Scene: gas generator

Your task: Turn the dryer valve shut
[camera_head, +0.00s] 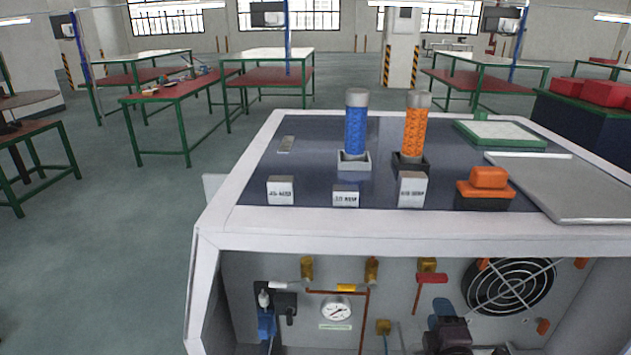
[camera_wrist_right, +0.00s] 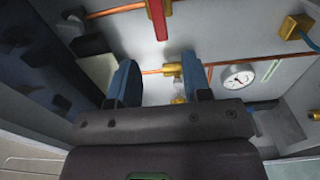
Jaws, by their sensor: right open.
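No readable label tells which is the dryer valve. My right gripper (camera_head: 441,311) is low in front of the panel, below the red handle and left of the fan. In the right wrist view its blue fingers (camera_wrist_right: 160,82) are apart and empty. A brass fitting (camera_wrist_right: 172,69) shows beyond the gap; the red handle (camera_wrist_right: 158,18) is above. My left gripper is not in view.
A round gauge (camera_head: 336,310) and copper pipes sit on the panel. A fan grille (camera_head: 509,286) is at right. A blue column (camera_head: 356,125) and an orange column (camera_head: 415,130) stand on top. The white top edge (camera_head: 400,222) overhangs the panel.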

